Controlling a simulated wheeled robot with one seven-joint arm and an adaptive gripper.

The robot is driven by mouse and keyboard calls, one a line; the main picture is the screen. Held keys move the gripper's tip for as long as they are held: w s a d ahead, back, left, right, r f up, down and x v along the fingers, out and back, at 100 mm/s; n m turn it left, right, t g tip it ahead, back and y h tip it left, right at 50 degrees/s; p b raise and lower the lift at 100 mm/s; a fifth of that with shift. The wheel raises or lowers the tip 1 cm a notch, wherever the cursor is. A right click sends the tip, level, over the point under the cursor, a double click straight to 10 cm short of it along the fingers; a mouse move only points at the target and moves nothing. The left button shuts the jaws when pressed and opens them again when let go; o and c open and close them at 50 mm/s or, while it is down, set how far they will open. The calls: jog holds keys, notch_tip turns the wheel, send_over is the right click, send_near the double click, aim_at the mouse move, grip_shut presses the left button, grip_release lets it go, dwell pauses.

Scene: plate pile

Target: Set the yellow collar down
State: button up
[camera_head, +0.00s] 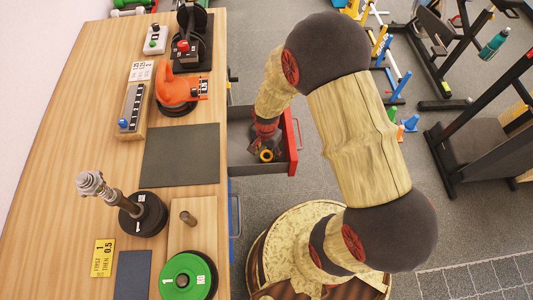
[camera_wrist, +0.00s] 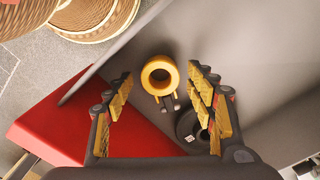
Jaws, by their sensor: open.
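The yellow collar (camera_wrist: 148,82) is a ring with two small dark-tipped prongs. It appears to lie on the grey floor inside an open drawer with a red front (camera_wrist: 65,125). My gripper (camera_wrist: 160,76) is open, with one finger on each side of the collar and a visible gap to both. In the head view my gripper (camera_head: 266,138) reaches down into the drawer (camera_head: 292,140), and the yellow collar (camera_head: 266,155) shows just below it.
A black round plate (camera_wrist: 188,125) lies in the drawer beside the right finger, partly hidden.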

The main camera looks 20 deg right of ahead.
notch_tip(320, 180, up, 29)
jog(key=n+t+p, duration=0.2)
jog(key=n+p, duration=0.2)
jog(key=s+r+n+t, duration=0.3)
jog(key=s+r+n, duration=0.4)
jog(key=s+r, duration=0.6)
notch_tip(320, 180, up, 3)
jog(key=shift+s+a+f+t, duration=0.15)
jog(key=shift+s+f+t, duration=0.05)
jog(key=shift+s+t, duration=0.1)
